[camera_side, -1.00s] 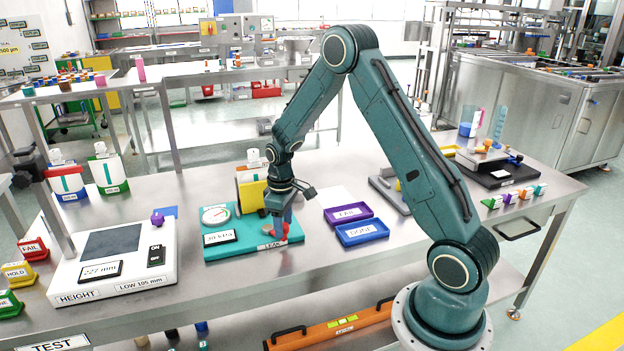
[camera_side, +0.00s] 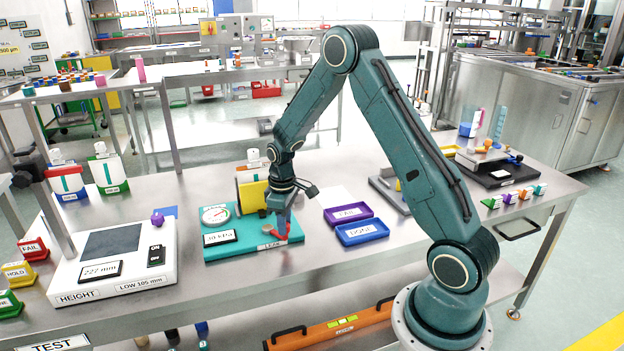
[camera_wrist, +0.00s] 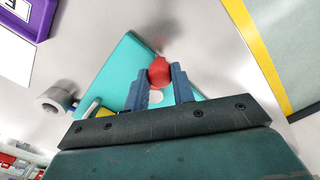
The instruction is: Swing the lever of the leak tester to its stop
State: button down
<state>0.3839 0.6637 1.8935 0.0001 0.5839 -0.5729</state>
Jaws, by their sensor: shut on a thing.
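The leak tester is a teal base (camera_side: 215,252) with a round dial (camera_side: 215,215) and a small display reading about 30 kPa (camera_side: 220,238). It also shows in the wrist view (camera_wrist: 118,62). My gripper (camera_side: 281,236) is low over the front right part of the base. In the wrist view my gripper (camera_wrist: 163,82) has its two blue-grey fingers on either side of the lever's red knob (camera_wrist: 159,70) and is shut on it. In the side view only a bit of the red lever (camera_side: 284,240) shows; the fingers hide much of it.
The purple FAIL tray (camera_side: 348,213) and the blue DONE tray (camera_side: 362,232) stand just right of the tester. The white height gauge (camera_side: 115,262) is at left. Bare table lies in front.

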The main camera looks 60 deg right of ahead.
jog(key=shift+s+d+n, duration=0.1)
jog(key=shift+d+n, duration=0.65)
jog(key=shift+n, duration=0.45)
jog(key=d+n, duration=0.2)
jog(key=n, duration=0.1)
jog(key=shift+w+n, duration=0.2)
jog(key=shift+n, duration=0.1)
jog(key=n, duration=0.1)
jog(key=d+n, duration=0.1)
jog(key=shift+w+d+n, duration=0.15)
jog(key=shift+w+n, duration=0.15)
jog(key=shift+w+d+n, duration=0.25)
jog(key=shift+d+n, duration=0.05)
jog(key=shift+n, duration=0.4)
jog(key=shift+w+d+n, duration=0.25)
jog(key=shift+d+n, duration=0.05)
jog(key=shift+n, duration=0.4)
jog(key=c, duration=1.2)
grip_release()
jog(key=shift+o, duration=0.2)
jog(key=shift+r, duration=0.1)
notch_tip(320, 180, up, 14)
